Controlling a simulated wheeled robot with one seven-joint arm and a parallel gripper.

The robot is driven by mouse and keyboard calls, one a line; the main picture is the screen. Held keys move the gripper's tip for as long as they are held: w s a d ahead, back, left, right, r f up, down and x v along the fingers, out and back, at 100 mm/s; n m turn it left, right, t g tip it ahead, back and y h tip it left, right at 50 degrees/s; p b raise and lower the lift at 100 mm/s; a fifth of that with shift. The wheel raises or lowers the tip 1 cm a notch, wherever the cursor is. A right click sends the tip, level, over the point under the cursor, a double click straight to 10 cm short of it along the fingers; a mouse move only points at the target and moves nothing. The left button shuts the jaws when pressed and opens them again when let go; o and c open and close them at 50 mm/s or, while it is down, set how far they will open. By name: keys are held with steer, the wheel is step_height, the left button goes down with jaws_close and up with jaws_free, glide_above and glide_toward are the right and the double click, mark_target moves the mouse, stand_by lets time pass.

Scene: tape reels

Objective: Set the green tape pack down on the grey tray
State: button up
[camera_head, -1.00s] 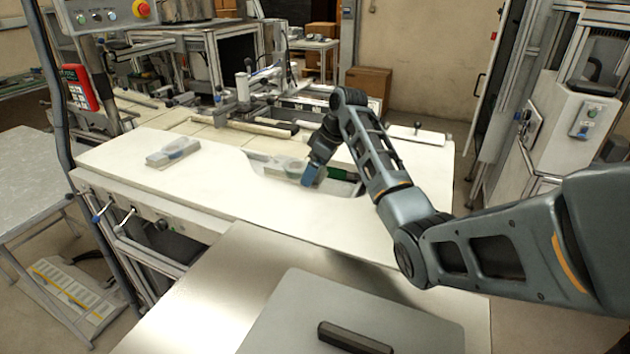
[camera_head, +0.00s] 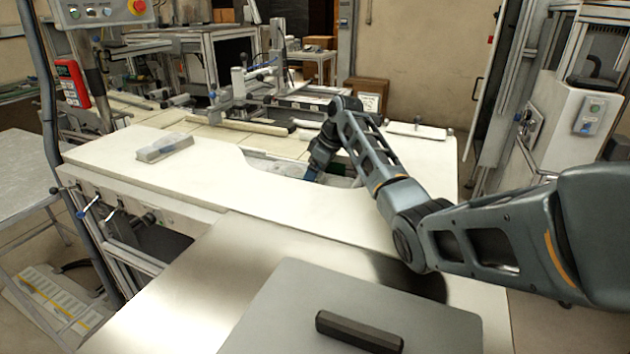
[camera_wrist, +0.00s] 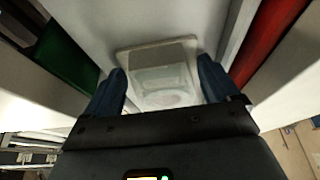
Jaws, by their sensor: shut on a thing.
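My gripper (camera_wrist: 161,72) has its two blue fingers on either side of a clear, pale pack (camera_wrist: 163,74) in the wrist view and is shut on it. A round shape shows through the pack's lid. Its tint looks greyish, so I cannot confirm that it is the green pack. In the head view my gripper (camera_head: 314,170) is down at the recess in the white worktop, and its fingertips are mostly hidden. A pale grey surface (camera_wrist: 82,25) lies around the pack; I cannot tell whether it is the grey tray, or whether the pack touches it.
Another clear pack (camera_head: 164,147) lies on the left of the white worktop (camera_head: 215,180). In the wrist view a green panel (camera_wrist: 62,58) stands left and a red panel (camera_wrist: 270,35) right of my gripper. The worktop's middle is clear.

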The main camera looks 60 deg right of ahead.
steer(key=o, duration=0.9)
steer(key=v, duration=1.2)
steer(key=shift+r, duration=0.1)
